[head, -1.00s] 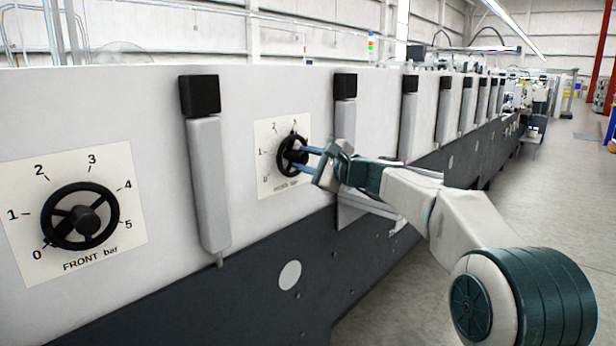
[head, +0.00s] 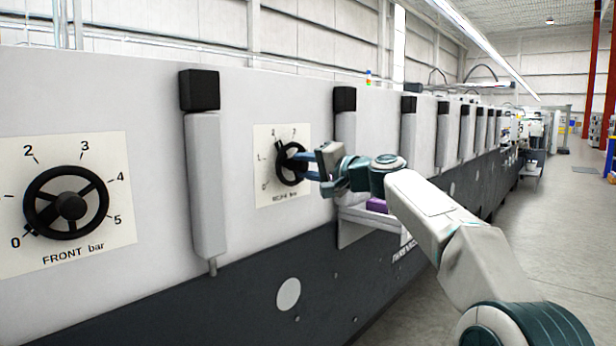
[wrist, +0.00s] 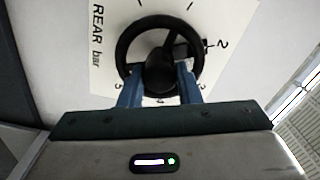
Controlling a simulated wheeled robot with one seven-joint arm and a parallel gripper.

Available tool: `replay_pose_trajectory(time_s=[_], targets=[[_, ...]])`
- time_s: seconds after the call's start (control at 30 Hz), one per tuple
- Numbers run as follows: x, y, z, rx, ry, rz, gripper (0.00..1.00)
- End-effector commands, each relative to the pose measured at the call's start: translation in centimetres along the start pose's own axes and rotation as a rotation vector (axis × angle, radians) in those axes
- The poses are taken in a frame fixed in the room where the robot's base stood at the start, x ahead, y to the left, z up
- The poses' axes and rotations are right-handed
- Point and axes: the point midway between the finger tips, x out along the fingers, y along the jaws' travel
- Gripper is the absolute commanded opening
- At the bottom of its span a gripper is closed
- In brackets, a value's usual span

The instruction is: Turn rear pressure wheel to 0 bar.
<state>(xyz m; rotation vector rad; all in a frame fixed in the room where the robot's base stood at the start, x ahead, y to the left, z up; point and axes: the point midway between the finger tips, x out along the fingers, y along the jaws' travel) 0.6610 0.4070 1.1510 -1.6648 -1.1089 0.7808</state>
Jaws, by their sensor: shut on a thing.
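The rear pressure wheel (head: 291,164) is a black handwheel on a white dial plate (head: 264,196) on the machine's side. In the wrist view, the wheel (wrist: 123,47) shows large, with "REAR bar" printed beside it. The view is turned sideways. My gripper (head: 292,162) reaches it from the right and is shut on the wheel. In the wrist view its two blue fingers (wrist: 160,82) lie on either side of the hub, over the rim. The wheel's dark pointer appears near the 2 mark. The 0 (head: 264,186) is at the plate's lower left.
The front wheel (head: 68,203), on its own dial at the left, has its pointer near 0. Grey handles with black tops (head: 207,170) stick out along the panel. A purple object (head: 377,205) shows below my arm. Open floor (head: 535,250) lies to the right.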

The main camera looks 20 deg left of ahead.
Motion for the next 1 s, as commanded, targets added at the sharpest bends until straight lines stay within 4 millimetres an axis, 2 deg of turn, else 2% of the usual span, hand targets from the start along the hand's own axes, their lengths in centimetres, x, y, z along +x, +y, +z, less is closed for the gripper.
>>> replay_pose_trajectory(time_s=[1.0], targets=[[0.13,0.06,0.33,-0.962,-0.002,-0.003,0.08]])
